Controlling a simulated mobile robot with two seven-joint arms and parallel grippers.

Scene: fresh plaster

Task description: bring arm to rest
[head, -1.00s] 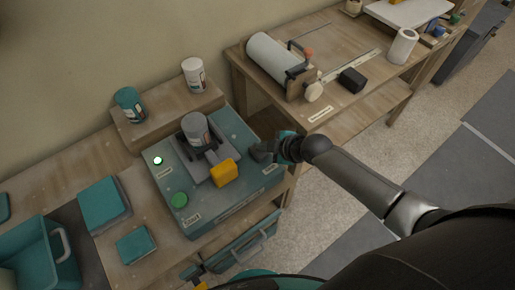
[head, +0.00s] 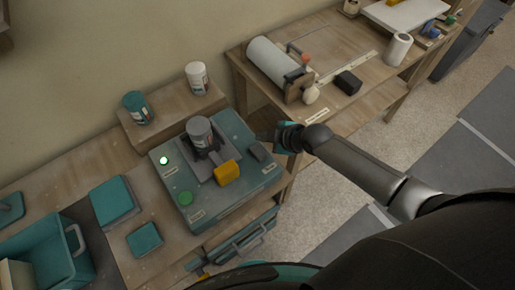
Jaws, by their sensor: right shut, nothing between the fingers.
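My right gripper (head: 268,136) is shut and empty, just off the right edge of the teal machine (head: 233,127). My right arm comes in from the lower right. On the machine a grey can with a label (head: 200,131) stands upright in a dark holder. In front of the can is a yellow block (head: 227,172), with a small dark grey block (head: 258,151) to its right. A light (head: 163,160) glows whitish green on the machine's left, above a green round button (head: 185,198). My left gripper is not in view.
A teal can (head: 138,107) and a white can (head: 197,77) stand on a wooden riser (head: 168,117) behind the machine. A teal bin (head: 80,265) is at lower left. The right bench holds a large white roll (head: 269,60) and a black block (head: 348,82). Floor shows at right.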

